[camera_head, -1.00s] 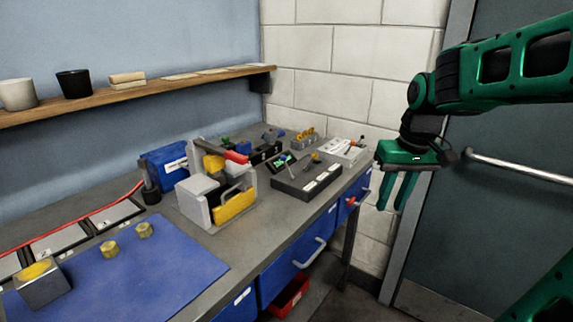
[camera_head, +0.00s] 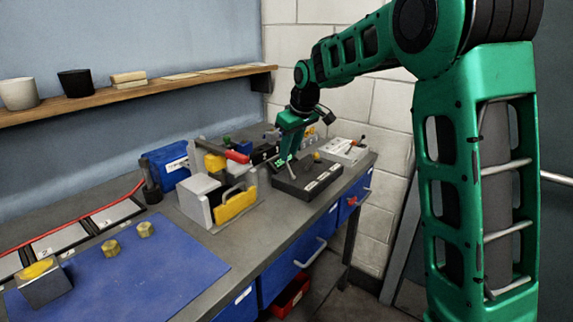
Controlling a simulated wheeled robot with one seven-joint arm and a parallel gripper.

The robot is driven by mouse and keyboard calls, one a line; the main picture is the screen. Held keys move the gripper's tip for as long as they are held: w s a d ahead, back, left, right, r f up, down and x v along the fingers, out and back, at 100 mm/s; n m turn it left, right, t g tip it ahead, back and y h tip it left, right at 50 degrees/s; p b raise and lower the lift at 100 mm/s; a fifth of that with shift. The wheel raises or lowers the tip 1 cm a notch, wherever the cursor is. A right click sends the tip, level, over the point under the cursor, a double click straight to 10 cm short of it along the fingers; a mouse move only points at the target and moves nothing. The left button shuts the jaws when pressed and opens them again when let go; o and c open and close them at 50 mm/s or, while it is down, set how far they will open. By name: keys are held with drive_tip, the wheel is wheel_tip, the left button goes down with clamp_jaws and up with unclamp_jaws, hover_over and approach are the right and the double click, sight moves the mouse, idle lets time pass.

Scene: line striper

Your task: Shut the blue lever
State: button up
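My gripper (camera_head: 286,160) points down over the back part of the bench, above the dark grey box (camera_head: 322,181) with an orange knob. Its fingers overlap in this view, so the gap between them cannot be judged. A small blue piece (camera_head: 271,137) shows just left of my gripper, behind the black box (camera_head: 262,153). It may be the blue lever, but it is too small and too covered to tell its position. I cannot tell whether my fingers touch anything.
A grey and yellow device (camera_head: 235,205) with a red handle (camera_head: 237,157) stands left of my gripper, beside a blue box (camera_head: 168,165). A light grey box (camera_head: 347,150) with a small lever stands at the right end. A blue mat (camera_head: 140,275) lies front left.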

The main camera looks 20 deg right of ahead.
sight(286, 162)
drive_tip(key=x, duration=0.6)
drive_tip(key=shift+w+f, duration=0.1)
drive_tip(key=shift+f, duration=0.05)
clamp_jaws()
drive_tip(key=shift+d, duration=0.1)
